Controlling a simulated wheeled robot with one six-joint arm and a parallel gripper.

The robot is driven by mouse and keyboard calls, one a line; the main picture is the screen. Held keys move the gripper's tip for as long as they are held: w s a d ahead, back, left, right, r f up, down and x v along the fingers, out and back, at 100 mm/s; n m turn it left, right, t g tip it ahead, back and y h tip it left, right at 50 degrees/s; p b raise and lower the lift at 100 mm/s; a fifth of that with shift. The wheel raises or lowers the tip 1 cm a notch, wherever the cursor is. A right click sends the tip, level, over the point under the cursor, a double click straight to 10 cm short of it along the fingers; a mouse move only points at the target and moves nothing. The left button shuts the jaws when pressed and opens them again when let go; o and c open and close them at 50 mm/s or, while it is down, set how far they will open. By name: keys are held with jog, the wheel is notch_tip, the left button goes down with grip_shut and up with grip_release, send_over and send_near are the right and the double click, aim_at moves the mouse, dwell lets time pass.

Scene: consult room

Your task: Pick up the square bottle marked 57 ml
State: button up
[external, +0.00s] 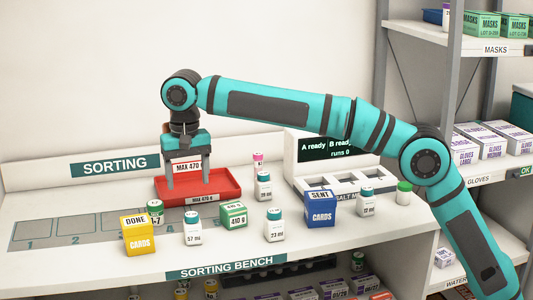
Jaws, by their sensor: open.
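The white square bottle marked 57 ml (193,237) has a teal cap. It stands upright on the bench front, just left of the middle. My gripper (188,182) points down over the red tray (228,192), behind the bottle and apart from it. Its two fingers are spread and nothing shows between them except the tray and its sign behind. I cannot tell how high the fingertips are above the tray.
A yellow DONE cards box (139,241) and a small green-labelled jar (155,214) stand left of the bottle. A green box (233,216) and a similar teal-capped bottle (274,232) stand to its right. A blue SENT box (320,212) is farther right. Numbered squares (75,221) at left are clear.

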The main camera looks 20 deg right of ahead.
aim_at(192, 227)
notch_tip(192, 227, down, 15)
jog(key=shift+w+d+r, duration=0.1)
jog(key=shift+r, duration=0.1)
jog(key=c, duration=1.1)
